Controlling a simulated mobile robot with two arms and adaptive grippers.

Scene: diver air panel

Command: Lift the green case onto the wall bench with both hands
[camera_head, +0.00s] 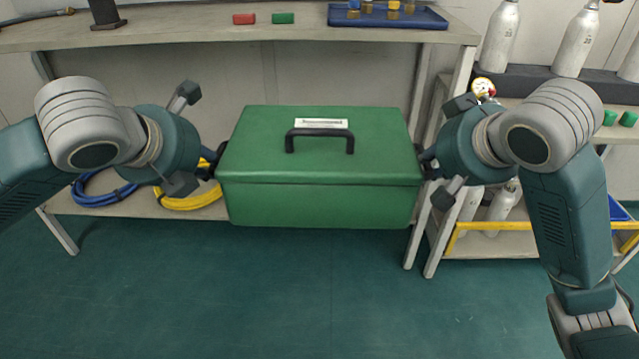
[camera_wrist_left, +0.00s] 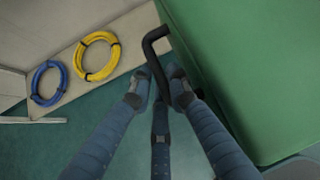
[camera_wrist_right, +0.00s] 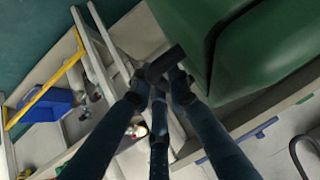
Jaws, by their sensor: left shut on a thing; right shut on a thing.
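The green case (camera_head: 318,160), with a black top handle and a pale label, hangs level in front of the wall bench (camera_head: 250,37), clear of the floor. My left gripper (camera_head: 210,165) is shut on the black handle at the case's left end; the left wrist view shows the fingers (camera_wrist_left: 160,92) around that handle (camera_wrist_left: 158,55). My right gripper (camera_head: 428,163) is shut on the handle at the right end; the right wrist view shows the fingers (camera_wrist_right: 160,82) around that dark handle (camera_wrist_right: 165,62). The case's top sits below the bench top in the head view.
On the bench lie a red block (camera_head: 244,19), a green block (camera_head: 283,18) and a blue tray (camera_head: 390,16) with small brass parts. Blue hose (camera_head: 105,197) and yellow hose (camera_head: 190,203) coils lie on the lower shelf. Grey cylinders (camera_head: 500,37) stand on a rack at right. The bench's front middle is clear.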

